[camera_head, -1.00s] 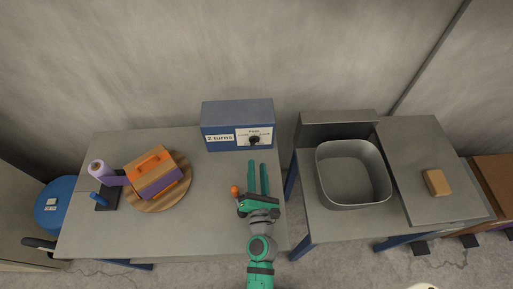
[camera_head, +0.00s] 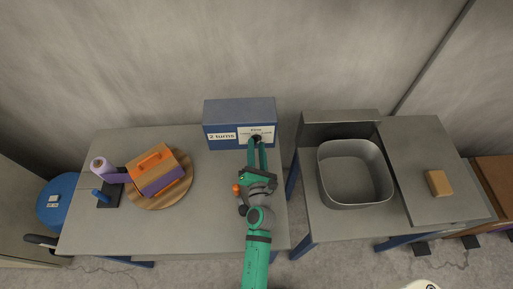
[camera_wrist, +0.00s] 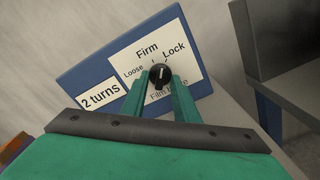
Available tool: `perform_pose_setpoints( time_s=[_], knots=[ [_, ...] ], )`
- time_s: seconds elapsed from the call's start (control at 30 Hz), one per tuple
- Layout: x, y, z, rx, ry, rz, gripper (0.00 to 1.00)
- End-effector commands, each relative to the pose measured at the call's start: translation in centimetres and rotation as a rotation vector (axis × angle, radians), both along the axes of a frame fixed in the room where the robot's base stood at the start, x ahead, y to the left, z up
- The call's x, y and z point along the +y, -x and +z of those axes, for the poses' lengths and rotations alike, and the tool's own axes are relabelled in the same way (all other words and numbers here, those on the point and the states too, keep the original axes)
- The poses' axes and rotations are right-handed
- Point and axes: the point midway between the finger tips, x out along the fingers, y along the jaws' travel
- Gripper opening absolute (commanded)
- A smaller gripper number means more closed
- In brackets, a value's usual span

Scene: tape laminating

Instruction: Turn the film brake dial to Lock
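The film brake dial (camera_wrist: 160,77) is a small black knob on a white label plate (camera_wrist: 185,72) on the front of a blue box (camera_head: 239,112). The plate reads Loose, Firm and Lock. The dial's white mark points about straight up in the wrist view, between the words Firm and Lock. My gripper (camera_head: 257,143) reaches the box front, and its two green fingers stand on either side of the dial. In the wrist view my gripper (camera_wrist: 160,84) looks open, with narrow gaps beside the knob. The fingers hide part of the lower label.
A "2 turns" label (camera_wrist: 100,95) sits left of the plate. A round wooden board (camera_head: 178,190) holds an orange and purple box (camera_head: 153,170), beside a purple roll (camera_head: 99,164) on a stand. A grey bin (camera_head: 354,197) stands on the right table. The table between board and arm is clear.

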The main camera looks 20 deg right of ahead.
Motion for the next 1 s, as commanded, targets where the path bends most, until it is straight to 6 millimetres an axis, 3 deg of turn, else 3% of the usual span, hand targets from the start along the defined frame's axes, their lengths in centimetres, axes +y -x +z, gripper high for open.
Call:
perform_pose_setpoints(
  time_s=[0.03, 0.1, 0.33, 0.67, 0.97, 1.0],
  knots=[
    [0.01, 0.01, 0.01, 0.000, 0.000, 0.000, 0.15],
    [0.01, 0.01, 0.01, 0.000, 0.000, 0.000, 0.00],
    [-0.05, 0.03, 0.01, -0.007, -0.022, -0.001, 0.00],
    [-0.02, 0.03, 0.05, -0.067, -0.231, -0.001, 0.00],
    [0.03, 0.01, 0.06, -0.072, -0.246, -0.001, 0.00],
    [0.03, 0.01, 0.06, -0.072, -0.246, 0.000, 0.15]
  ],
)
